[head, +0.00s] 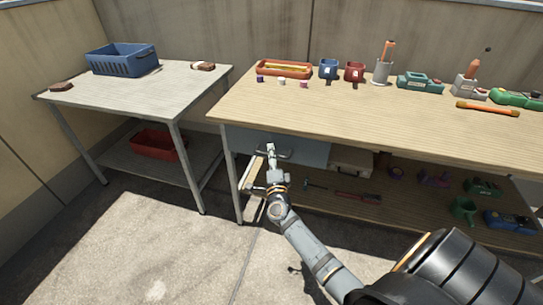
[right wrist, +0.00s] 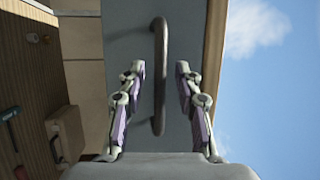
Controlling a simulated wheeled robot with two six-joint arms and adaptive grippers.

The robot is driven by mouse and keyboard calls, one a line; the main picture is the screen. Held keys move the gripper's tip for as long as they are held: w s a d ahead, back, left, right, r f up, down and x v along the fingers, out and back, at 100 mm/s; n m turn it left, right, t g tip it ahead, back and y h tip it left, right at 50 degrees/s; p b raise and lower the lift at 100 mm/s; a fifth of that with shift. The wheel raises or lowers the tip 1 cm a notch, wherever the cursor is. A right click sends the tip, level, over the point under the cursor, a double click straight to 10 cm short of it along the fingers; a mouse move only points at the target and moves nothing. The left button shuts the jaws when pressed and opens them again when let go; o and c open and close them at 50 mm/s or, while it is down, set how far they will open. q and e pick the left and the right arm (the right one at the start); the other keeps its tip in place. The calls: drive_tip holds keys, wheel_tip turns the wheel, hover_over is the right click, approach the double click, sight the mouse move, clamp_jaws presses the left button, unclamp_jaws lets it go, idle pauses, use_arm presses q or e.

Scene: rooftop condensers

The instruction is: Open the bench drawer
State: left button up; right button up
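The bench drawer (head: 312,153) has a grey-blue front under the left part of the wooden bench top, and no gap shows around it. Its bar handle (right wrist: 160,75) runs upright through the middle of the right wrist view. My right gripper (head: 270,152) is at the drawer front in the head view, partly covering the handle. In the right wrist view my right gripper (right wrist: 159,72) is open, with one finger on each side of the handle and space between. I cannot tell how deep the handle sits between the fingers. My left gripper is not in view.
The wooden bench (head: 350,108) carries an orange tray (head: 284,74), mugs and tools. Its lower shelf (head: 410,207) holds several tools. A grey table (head: 140,95) with a blue basket (head: 122,59) stands left. The floor in front of the bench is clear.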

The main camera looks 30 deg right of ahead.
clamp_jaws()
idle(0.4)
